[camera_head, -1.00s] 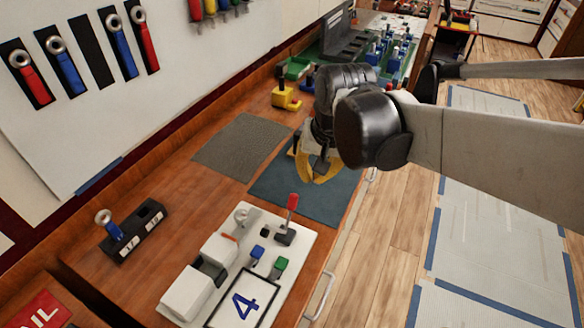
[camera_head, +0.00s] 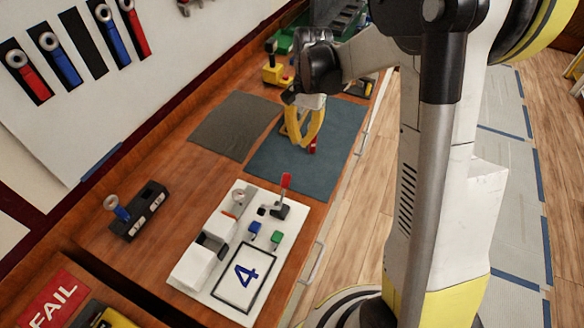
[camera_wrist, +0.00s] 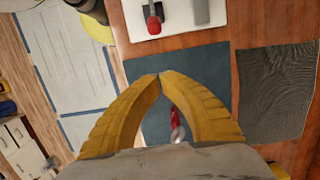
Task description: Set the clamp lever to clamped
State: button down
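The red-handled lever (camera_head: 284,185) stands roughly upright on its dark base on the white panel (camera_head: 212,285). I take it as the clamp lever; no position mark on it is readable. It also shows at the top of the wrist view (camera_wrist: 154,22). My gripper (camera_head: 303,146) is above the blue mat, behind the panel and apart from the lever. In the wrist view its yellow fingertips (camera_wrist: 159,76) meet with nothing visible between them. A red item with a silver ring (camera_wrist: 175,120) shows beyond the fingers over the mat, partly hidden by one finger.
The panel also has white boxes, a blue button (camera_head: 254,228), a green button (camera_head: 277,237) and a card marked 4 (camera_head: 262,262). A black block with a blue ring-topped tag (camera_head: 150,210) stands left. A grey mat (camera_head: 225,130) lies left of the blue mat (camera_head: 270,165).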

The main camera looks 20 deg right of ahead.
jog(key=f, duration=0.3)
jog(key=s+a+f+b, duration=0.1)
jog(key=f, duration=0.2)
jog(key=f+b, duration=0.1)
jog(key=f, duration=0.2)
jog(key=shift+s+a+f, duration=0.15)
jog(key=shift+f, duration=0.2)
jog(key=shift+s+a+r+b, duration=0.2)
jog(key=shift+s+a+r, duration=0.25)
jog(key=shift+s+a, duration=0.2)
jog(key=shift+s+a+r+b, duration=0.15)
jog(key=shift+s+a+r, duration=0.3)
jog(key=shift+s+a, duration=0.15)
jog(key=shift+a+r, duration=0.1)
